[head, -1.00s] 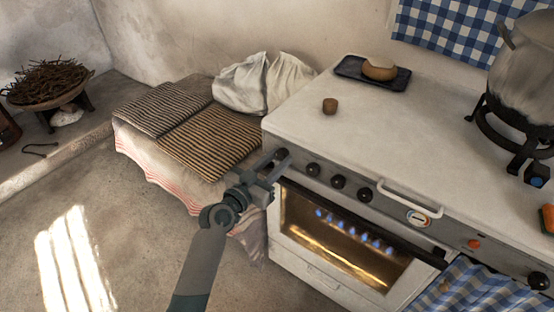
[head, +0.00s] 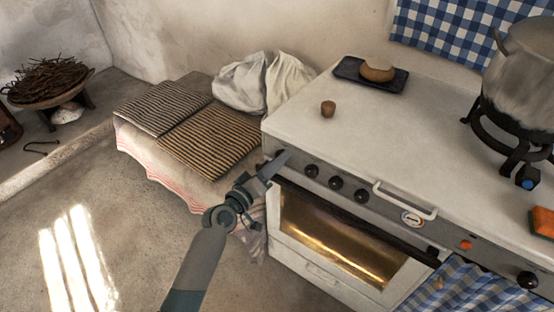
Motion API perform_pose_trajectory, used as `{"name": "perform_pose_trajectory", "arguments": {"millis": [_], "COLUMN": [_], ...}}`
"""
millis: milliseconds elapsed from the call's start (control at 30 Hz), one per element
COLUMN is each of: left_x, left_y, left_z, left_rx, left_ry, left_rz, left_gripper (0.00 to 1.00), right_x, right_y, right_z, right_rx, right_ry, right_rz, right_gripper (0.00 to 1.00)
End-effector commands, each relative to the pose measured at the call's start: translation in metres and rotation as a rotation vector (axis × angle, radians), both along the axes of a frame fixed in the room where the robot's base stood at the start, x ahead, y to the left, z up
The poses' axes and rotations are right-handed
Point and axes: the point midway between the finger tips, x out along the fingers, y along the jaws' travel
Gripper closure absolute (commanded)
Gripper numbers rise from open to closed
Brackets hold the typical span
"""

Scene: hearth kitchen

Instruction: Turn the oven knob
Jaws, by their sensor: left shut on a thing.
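The white oven (head: 300,265) stands right of centre with a row of black knobs on its grey front panel. My left gripper (head: 277,163) is at the left end of that panel, shut on the leftmost knob (head: 281,154), which the fingers mostly hide. The fingers are seen nearly edge-on, so the knob's exact angle is hard to tell. Other black knobs (head: 336,182) sit to its right, apart from the gripper. The oven window (head: 335,238) glows amber, with no blue flames visible in it. My right gripper is not in view.
A white handle (head: 407,200) and round dial (head: 412,218) project from the panel. The white top holds a small brown knob-like piece (head: 328,109), a dark tray (head: 350,71) and a large pot (head: 520,75). A cushioned bench (head: 205,140) is left; open floor lies in front.

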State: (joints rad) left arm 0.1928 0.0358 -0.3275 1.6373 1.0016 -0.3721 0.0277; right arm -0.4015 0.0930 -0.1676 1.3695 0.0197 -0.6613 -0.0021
Motion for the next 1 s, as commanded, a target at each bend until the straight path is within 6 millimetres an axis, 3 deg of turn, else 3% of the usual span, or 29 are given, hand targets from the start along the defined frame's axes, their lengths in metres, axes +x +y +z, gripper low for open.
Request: {"name": "perform_pose_trajectory", "arguments": {"millis": [400, 900, 933, 1000], "left_x": [-0.0005, -0.0006, -0.0006, -0.0006], "left_y": [0.0000, 0.0000, 0.0000, 0.0001], "left_z": [-0.0003, -0.0009, -0.0009, -0.0007], "left_rx": [-0.175, -0.192, -0.192, -0.192], "left_ry": [0.129, 0.142, 0.142, 0.142], "left_rz": [0.001, 0.001, 0.001, 0.001], "left_gripper": [0.92, 0.92, 0.63, 0.51], "right_x": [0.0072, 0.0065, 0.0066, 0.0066], "right_y": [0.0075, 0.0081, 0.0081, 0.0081], "right_z": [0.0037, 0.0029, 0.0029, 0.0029], "right_rx": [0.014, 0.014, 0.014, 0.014], "right_ry": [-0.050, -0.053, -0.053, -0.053], "right_rz": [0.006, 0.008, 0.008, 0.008], "right_gripper": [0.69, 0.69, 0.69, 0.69]}}
